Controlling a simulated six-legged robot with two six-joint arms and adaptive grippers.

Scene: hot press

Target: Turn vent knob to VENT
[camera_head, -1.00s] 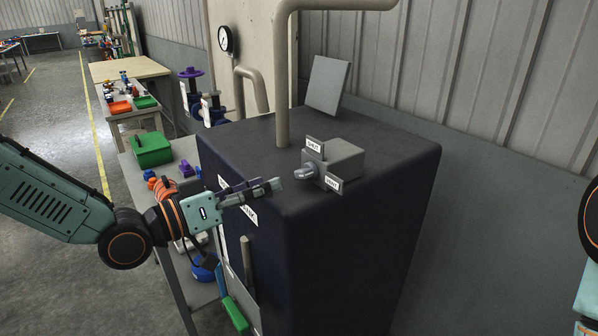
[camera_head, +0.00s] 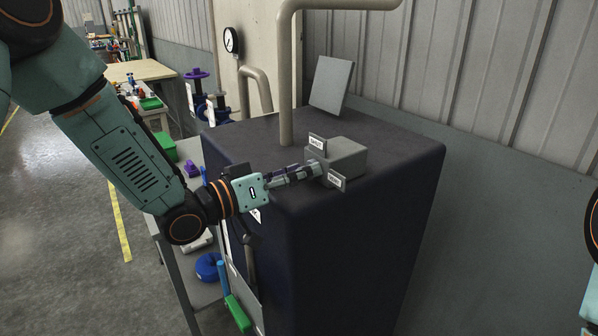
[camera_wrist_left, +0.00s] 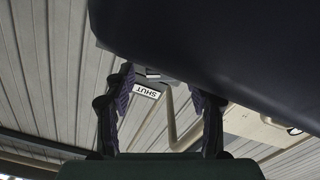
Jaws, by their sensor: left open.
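The grey vent box (camera_head: 345,158) sits on top of the dark cabinet (camera_head: 390,190). It carries a SHUT label (camera_head: 317,142) at its upper left and a second label (camera_head: 337,181) at its lower right. My left gripper (camera_head: 312,170) reaches in from the left, its fingertips at the box's front face where the vent knob is. The fingers hide the knob in the head view, and I cannot tell whether they touch it. In the left wrist view the open fingers (camera_wrist_left: 160,92) stand apart, with the SHUT label (camera_wrist_left: 147,91) upside down between them.
A pipe (camera_head: 285,90) rises from the cabinet top behind the box, and a tilted grey panel (camera_head: 329,85) stands further back. A corrugated wall (camera_head: 480,75) is behind. A shelf with a blue round item (camera_head: 208,267) is left of the cabinet.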

